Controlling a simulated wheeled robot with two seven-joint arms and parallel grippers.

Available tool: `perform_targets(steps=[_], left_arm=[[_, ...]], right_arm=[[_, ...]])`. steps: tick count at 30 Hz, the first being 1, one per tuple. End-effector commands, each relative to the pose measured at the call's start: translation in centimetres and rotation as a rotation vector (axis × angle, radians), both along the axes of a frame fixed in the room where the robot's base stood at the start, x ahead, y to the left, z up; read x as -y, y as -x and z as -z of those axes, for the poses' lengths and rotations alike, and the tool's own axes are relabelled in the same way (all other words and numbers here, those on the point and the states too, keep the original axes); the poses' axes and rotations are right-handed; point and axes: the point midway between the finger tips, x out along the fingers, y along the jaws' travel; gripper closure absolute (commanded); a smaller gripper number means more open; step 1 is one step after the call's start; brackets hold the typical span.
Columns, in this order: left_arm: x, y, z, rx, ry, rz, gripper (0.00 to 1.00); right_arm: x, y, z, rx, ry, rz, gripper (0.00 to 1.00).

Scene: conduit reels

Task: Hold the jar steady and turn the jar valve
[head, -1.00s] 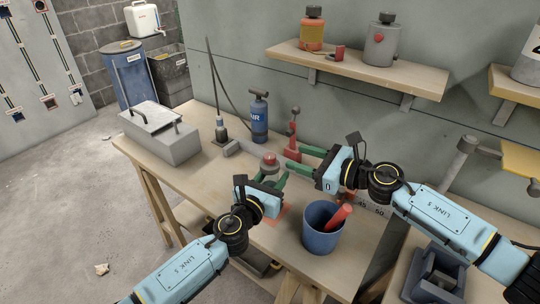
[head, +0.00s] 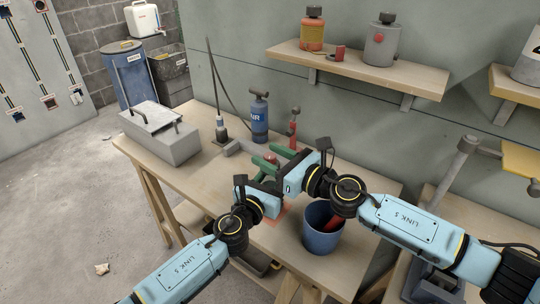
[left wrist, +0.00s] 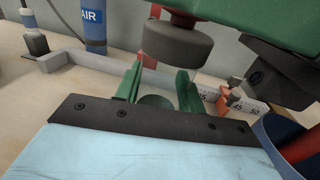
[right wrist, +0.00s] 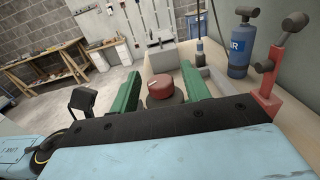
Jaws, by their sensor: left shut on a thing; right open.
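The jar's red valve knob (right wrist: 160,82) sits on a round grey lid (left wrist: 175,45). In the head view, only a bit of the red knob (head: 271,157) shows between the arms. My left gripper (left wrist: 160,82) is shut on the jar below the lid; the jar's body is mostly hidden. My right gripper (right wrist: 160,85) is open. Its green fingers stand on either side of the red knob with visible gaps in the right wrist view. In the head view, the right gripper (head: 268,156) is above the left gripper's hand, and the two are close together.
A blue cup (head: 320,240) with a red-handled thing stands beside the right forearm. A blue AIR cylinder (head: 259,118), a red lever stand (head: 293,128) and a grey toolbox (head: 160,135) stand farther back. A low grey bracket (left wrist: 70,62) lies behind the jar.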

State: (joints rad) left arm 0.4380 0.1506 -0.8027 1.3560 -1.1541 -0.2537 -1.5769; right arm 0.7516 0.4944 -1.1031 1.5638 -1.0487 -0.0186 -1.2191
Motion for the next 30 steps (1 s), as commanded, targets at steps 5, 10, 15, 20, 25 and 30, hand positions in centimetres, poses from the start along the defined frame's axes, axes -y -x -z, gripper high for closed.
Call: perform_targets(steps=[5, 10, 15, 20, 25, 30], left_arm=[[-0.02, 0.0, 0.07, -0.001, 0.0, 0.0, 0.88], [-0.02, 0.0, 0.06, -0.001, 0.0, 0.0, 0.88], [-0.02, 0.0, 0.06, -0.001, 0.0, 0.0, 0.88], [-0.01, 0.0, 0.06, -0.001, 0.0, 0.0, 0.88], [-0.02, 0.0, 0.06, -0.001, 0.0, 0.0, 0.88], [0.0, 0.01, 0.06, -0.001, 0.0, 0.0, 0.88]], right_arm=[[-0.36, -0.29, -0.01, 0.001, 0.001, 0.0, 0.53], [-0.34, -0.27, -0.01, 0.001, 0.001, 0.0, 0.56], [-0.33, -0.26, 0.0, 0.001, 0.001, 0.0, 0.78], [-0.32, -0.25, 0.0, 0.001, 0.001, 0.0, 0.96], [-0.37, -0.26, 0.0, 0.0, 0.0, -0.007, 0.97], [-0.63, -0.27, -0.21, 0.003, -0.002, -0.043, 0.97]])
